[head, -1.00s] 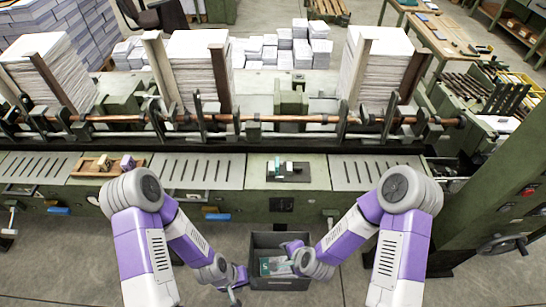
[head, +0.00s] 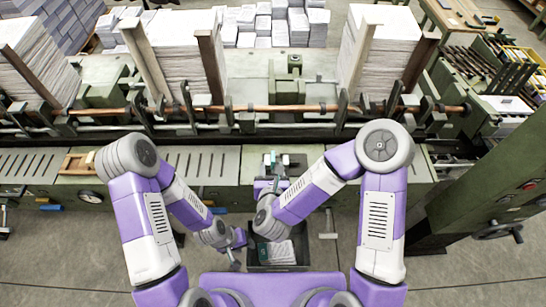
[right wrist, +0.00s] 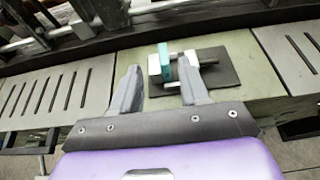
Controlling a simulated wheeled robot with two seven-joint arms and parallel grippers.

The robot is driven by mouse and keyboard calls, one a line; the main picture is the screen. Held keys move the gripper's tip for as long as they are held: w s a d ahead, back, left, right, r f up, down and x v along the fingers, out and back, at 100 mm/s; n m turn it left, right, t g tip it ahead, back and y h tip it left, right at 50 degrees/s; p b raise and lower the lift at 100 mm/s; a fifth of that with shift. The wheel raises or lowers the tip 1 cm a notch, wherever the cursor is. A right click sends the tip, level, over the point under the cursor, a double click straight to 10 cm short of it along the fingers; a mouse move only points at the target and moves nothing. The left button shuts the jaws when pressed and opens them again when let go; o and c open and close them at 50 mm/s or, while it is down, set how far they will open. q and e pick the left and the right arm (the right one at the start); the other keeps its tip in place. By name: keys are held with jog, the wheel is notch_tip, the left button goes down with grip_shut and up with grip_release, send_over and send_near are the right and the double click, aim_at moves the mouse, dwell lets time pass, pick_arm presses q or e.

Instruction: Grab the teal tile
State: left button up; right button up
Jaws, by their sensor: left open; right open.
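The teal tile (right wrist: 165,62) stands upright beside a white block (right wrist: 154,68) on a dark plate (right wrist: 222,72) on the machine's green bed. It also shows small in the head view (head: 273,159). My right gripper (right wrist: 160,90) is open and empty, its fingers pointing toward the tile; the tile lies ahead, between the finger directions. In the head view my right gripper (head: 270,187) is at the bed's front edge, just short of the plate. My left gripper (head: 237,244) is open, low beside the grey bin, left of it.
A wooden tray (head: 77,163) sits on the bed at left. Slotted plates flank the dark plate; a long shaft runs behind.

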aim_at(273, 157)
jog(key=x, duration=0.5)
jog(key=shift+w+d+f+p, duration=0.2)
jog(key=shift+w+f+p, duration=0.1)
jog(key=shift+f, duration=0.1)
grip_shut()
